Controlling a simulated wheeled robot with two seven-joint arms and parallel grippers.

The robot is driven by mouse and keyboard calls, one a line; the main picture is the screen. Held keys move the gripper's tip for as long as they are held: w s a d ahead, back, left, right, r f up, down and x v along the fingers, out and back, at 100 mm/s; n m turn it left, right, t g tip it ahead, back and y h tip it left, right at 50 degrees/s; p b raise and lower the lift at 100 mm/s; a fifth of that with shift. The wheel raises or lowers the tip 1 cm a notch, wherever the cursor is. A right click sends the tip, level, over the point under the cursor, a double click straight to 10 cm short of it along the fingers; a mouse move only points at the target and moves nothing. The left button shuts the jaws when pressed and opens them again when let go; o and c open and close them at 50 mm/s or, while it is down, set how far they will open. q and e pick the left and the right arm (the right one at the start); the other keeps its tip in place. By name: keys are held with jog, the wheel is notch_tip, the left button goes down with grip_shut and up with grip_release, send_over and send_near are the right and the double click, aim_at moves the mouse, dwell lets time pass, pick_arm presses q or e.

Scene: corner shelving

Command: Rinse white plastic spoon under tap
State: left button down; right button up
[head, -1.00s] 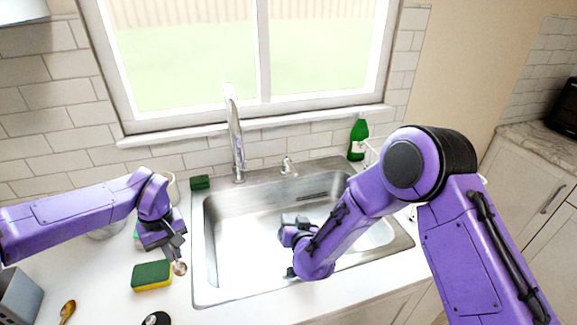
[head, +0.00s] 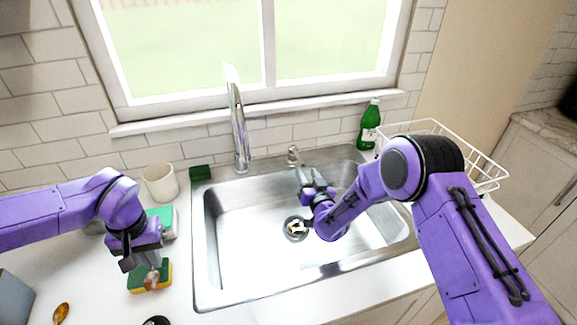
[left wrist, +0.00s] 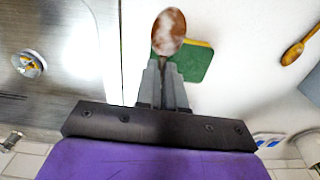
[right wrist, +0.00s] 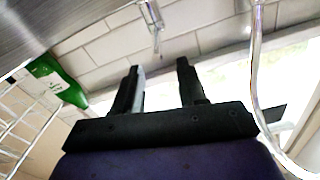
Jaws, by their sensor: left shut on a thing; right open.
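My left gripper (head: 140,260) is shut on a spoon (head: 152,281) by its handle, above the counter left of the sink. In the left wrist view the spoon's bowl (left wrist: 169,32) looks brown with whitish patches and sticks out beyond the fingertips (left wrist: 162,72). The tall chrome tap (head: 238,125) stands behind the sink (head: 250,200); no water shows from it. My right gripper (head: 303,180) is open and empty over the back of the sink, close to the small chrome lever fitting (head: 293,155). In the right wrist view that fitting (right wrist: 151,20) is beyond the open fingers (right wrist: 160,75).
A green-yellow sponge (head: 150,276) lies beneath the spoon. Another brown spoon (head: 61,313) lies at left. The drain (head: 296,228) holds small bits.

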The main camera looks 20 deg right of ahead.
aim_at(302, 161)
pick_arm(q)
jog(key=f+b, duration=0.2)
jog(key=f, duration=0.1)
jog(key=shift+w+d+f+b, duration=0.15)
jog(key=shift+d+f+b, duration=0.1)
jog(key=shift+b, duration=0.1)
pick_arm(e)
jog(key=w, duration=0.6)
jog(key=shift+w+d+f, duration=0.2)
jog(key=shift+d+f, duration=0.05)
jog(key=shift+f, duration=0.05)
pick_arm(q)
jog(key=shift+a, duration=0.1)
pick_arm(e)
jog(key=shift+w+r, duration=0.1)
jog(key=shift+w, duration=0.1)
jog(key=shift+a+r, duration=0.1)
jog(key=shift+r, duration=0.05)
jog(key=shift+c, duration=0.3)
